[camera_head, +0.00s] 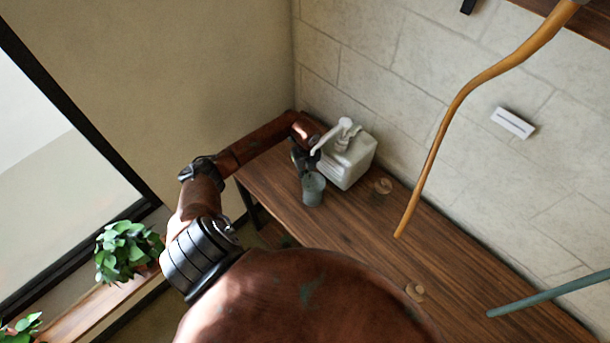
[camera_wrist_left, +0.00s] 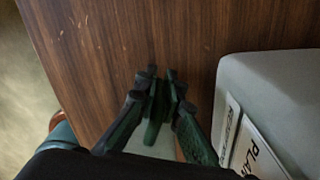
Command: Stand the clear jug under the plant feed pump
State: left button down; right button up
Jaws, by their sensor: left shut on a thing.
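The clear jug (camera_head: 313,190) looks grey-blue and see-through in the head view, upright at the left front of the white pump container. The plant feed pump (camera_head: 345,160) is a white container with a white pump head, whose spout points left, above the jug in the picture. Whether the jug touches the bench, I cannot tell. My left gripper (camera_head: 302,162) is at the jug's far side, shut on it and partly hidden. In the left wrist view the gripper fingers (camera_wrist_left: 160,85) are close together beside the labelled pump container (camera_wrist_left: 275,105). My right gripper is not in view.
The wooden bench (camera_head: 390,245) runs along a pale block wall, with bare wood in front of the pump. Small round tan items (camera_head: 381,186) lie to its right. A tan curved rod (camera_head: 462,95) and a teal rod (camera_head: 550,292) show at right. Potted plants (camera_head: 127,250) stand left.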

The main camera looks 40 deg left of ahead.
pick_arm(q)
jog(key=c, duration=2.5)
grip_release()
jog(key=shift+f, duration=0.1)
jog(key=o, duration=0.5)
jog(key=shift+c, duration=0.2)
notch_tip(320, 180, up, 12)
jog(key=shift+w+r+b, duration=0.1)
jog(key=shift+r+b, duration=0.1)
jog(key=shift+b, duration=0.25)
